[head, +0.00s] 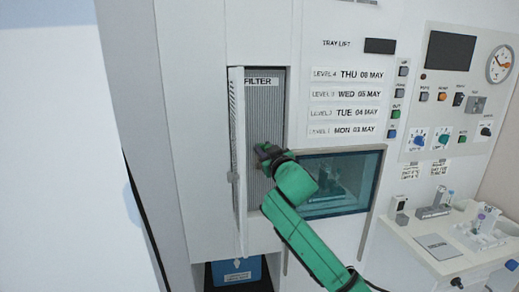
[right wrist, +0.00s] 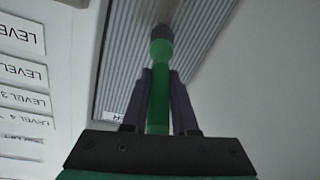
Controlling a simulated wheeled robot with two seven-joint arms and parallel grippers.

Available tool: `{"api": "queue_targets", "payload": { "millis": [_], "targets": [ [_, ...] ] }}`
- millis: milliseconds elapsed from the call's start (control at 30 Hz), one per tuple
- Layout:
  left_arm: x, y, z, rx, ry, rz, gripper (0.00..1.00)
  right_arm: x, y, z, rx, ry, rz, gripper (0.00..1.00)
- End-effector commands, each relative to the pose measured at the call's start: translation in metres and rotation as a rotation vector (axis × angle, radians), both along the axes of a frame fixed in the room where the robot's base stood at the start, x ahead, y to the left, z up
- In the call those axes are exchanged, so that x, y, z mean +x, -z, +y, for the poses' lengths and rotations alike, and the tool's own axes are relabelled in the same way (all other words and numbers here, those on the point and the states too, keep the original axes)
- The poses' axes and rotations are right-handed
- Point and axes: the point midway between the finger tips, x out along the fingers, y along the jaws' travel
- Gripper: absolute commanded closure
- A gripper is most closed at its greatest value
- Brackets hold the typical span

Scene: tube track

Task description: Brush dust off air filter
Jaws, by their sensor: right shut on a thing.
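The air filter (head: 265,102) is a grey ribbed panel in an upright recess of the white cabinet, with a FILTER label at its top. Its narrow white door (head: 237,150) stands open on the left. My right gripper (head: 268,153) is in front of the middle of the filter. In the right wrist view its fingers (right wrist: 158,85) are shut on the green handle of a brush (right wrist: 160,85). The brush's dark head points at the ribbed filter (right wrist: 200,25); I cannot tell whether it touches. A darker, dusty patch shows around the head. My left gripper is not in view.
A dark glass window (head: 345,200) is right of the filter, below the level labels (head: 347,92). A control panel (head: 445,110) is farther right, above a white shelf (head: 415,235) with small items. A blue container (head: 237,271) sits in an opening below.

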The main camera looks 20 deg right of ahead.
Motion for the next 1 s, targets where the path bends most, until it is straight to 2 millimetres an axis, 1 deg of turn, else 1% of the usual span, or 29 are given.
{"api": "queue_targets", "payload": {
  "millis": [67,333,567,767,1000],
  "targets": [
    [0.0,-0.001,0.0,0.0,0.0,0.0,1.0,-0.001,0.0,-0.002,0.0,0.001,0.001,1.0],
    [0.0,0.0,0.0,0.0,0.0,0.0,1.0,0.0,0.0,0.0,0.001,0.0,0.0,1.0],
    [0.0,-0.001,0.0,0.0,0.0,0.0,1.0,0.004,-0.001,0.015,0.002,-0.002,-0.001,1.0],
    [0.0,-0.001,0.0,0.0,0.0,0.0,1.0,0.005,0.0,0.02,0.001,-0.001,0.0,1.0],
    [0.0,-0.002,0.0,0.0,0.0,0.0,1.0,0.009,-0.001,0.035,0.002,-0.002,-0.001,1.0]
  ]
}}
